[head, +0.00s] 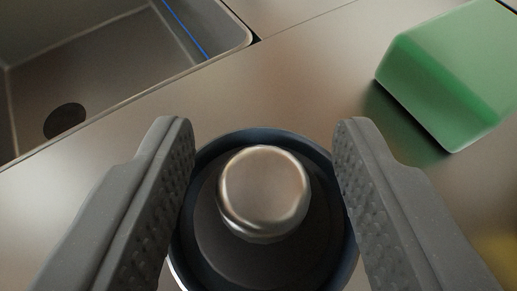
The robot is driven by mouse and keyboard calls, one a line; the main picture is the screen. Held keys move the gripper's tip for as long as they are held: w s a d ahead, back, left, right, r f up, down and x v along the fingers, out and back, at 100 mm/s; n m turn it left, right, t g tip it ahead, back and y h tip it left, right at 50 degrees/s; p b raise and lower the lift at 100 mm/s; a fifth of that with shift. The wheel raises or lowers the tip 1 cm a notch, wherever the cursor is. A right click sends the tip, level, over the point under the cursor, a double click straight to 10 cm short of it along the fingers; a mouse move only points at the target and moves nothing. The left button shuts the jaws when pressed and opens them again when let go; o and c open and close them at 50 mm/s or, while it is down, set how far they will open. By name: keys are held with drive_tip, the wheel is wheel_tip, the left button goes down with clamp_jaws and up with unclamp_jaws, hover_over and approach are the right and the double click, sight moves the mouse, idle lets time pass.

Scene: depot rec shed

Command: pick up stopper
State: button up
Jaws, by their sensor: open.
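The stopper is most likely the round metal piece (264,188) with a shiny flat top, low in the middle of the head view. It sits inside the rim of a dark blue-grey round dish or cup (240,136); I cannot tell whether the two are one piece. My gripper (262,150) is open, with one grey ridged finger on each side of the metal piece. The fingers overlap the left and right edges of the dark rim in the picture. Gaps show between both fingers and the metal piece. The lower part of the dish is cut off by the frame edge.
A metal sink basin (100,60) with a dark round drain (65,121) lies at the upper left. A green block (455,75) stands on the metal counter (290,85) at the upper right. A blurred yellow thing (503,250) shows at the right edge.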

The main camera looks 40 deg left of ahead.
drive_tip(key=shift+w, duration=0.1)
clamp_jaws()
drive_tip(key=shift+r, duration=0.15)
